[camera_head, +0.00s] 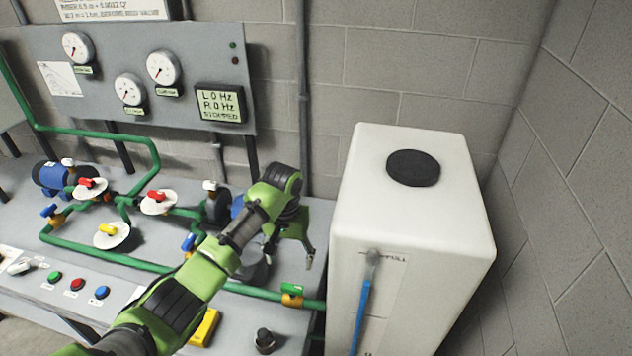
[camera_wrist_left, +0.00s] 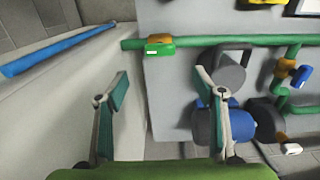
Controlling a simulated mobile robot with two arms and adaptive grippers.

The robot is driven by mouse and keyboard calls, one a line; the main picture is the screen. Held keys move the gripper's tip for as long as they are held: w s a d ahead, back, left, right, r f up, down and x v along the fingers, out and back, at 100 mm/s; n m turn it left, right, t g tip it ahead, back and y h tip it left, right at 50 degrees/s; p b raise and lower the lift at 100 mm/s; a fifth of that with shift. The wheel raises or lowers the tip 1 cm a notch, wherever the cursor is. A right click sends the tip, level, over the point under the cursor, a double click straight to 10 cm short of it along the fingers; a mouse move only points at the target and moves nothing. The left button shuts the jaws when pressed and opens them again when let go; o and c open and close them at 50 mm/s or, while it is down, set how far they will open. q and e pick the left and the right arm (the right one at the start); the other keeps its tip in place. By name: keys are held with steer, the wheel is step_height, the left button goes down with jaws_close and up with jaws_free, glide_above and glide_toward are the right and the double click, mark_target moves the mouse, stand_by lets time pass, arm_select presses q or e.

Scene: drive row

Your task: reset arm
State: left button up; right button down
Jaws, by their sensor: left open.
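My left arm comes in from the lower left in the head view, and its gripper (camera_head: 292,245) hangs over the right end of the bench (camera_head: 150,250), just left of the white tank (camera_head: 420,230). In the left wrist view the two fingers of this gripper (camera_wrist_left: 162,100) stand wide apart, with nothing between them. Below them lie the bench edge and the tank's side. The arm hides part of the pump and pipes behind it. My right gripper does not show in either view.
Green pipes (camera_head: 110,259) with coloured valves run along the bench. A green-handled valve (camera_head: 292,290) sits near the tank. Red, green and blue buttons (camera_head: 77,284) are at the front left. A gauge panel (camera_head: 215,60) with a display stands behind. Block walls close off the back and right.

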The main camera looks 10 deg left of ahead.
arm_select(q)
steer(key=shift+f, duration=0.1)
steer(key=s+d+f+m+t+h, duration=0.15)
steer(key=s+f, duration=0.25)
steer(key=s, duration=0.4)
steer(key=s+d+f, duration=0.2)
steer(key=s+f, duration=0.2)
steer(key=s, duration=0.3)
steer(key=s+a+r+t+y, duration=0.1)
steer(key=s+a+r, duration=0.25)
steer(key=s, duration=0.55)
steer(key=s+a+r+t, duration=0.1)
steer(key=s+a+r, duration=0.25)
steer(key=s, duration=0.45)
step_height(320, 180, down, 34)
steer(key=s+r+g+b, duration=0.1)
steer(key=s+b, duration=0.1)
steer(key=b, duration=0.3)
steer(key=s+a+f+g+b, duration=0.1)
steer(key=s+a+f+b, duration=0.2)
steer(key=s+f, duration=1.4)
step_height(320, 180, down, 3)
steer(key=shift+f+m+b, duration=0.1)
steer(key=shift+m+b, duration=0.25)
steer(key=shift+b, duration=0.5)
